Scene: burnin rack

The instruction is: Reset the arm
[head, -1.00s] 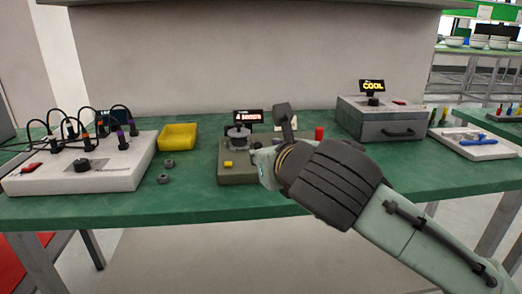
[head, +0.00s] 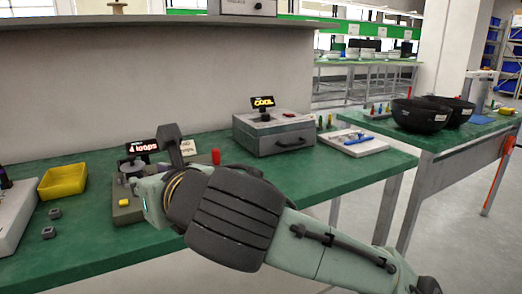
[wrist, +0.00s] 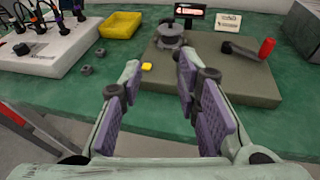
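My arm reaches across the front of the green bench (head: 95,262) in the head view, and it hides much of the grey-green device there. In the wrist view my gripper (wrist: 155,75) has its two purple-padded fingers apart with nothing between them. Beyond the fingertips is the grey-green device base (wrist: 220,75), with a round grey knob (wrist: 170,36), a small yellow button (wrist: 147,66) and a crank lever with a red handle (wrist: 266,47). The gripper is in front of and above this base, apart from the knob. A sign (head: 142,146) behind it reads "4 loops".
A yellow tray (head: 63,181) and two small grey nuts (head: 48,232) lie left of the device. A white box with cables (wrist: 48,45) stands further left. A grey drawer box (head: 275,132) with a "COOL" sign and a white tray (head: 352,142) stand right. Black bowls (head: 420,115) sit on another bench.

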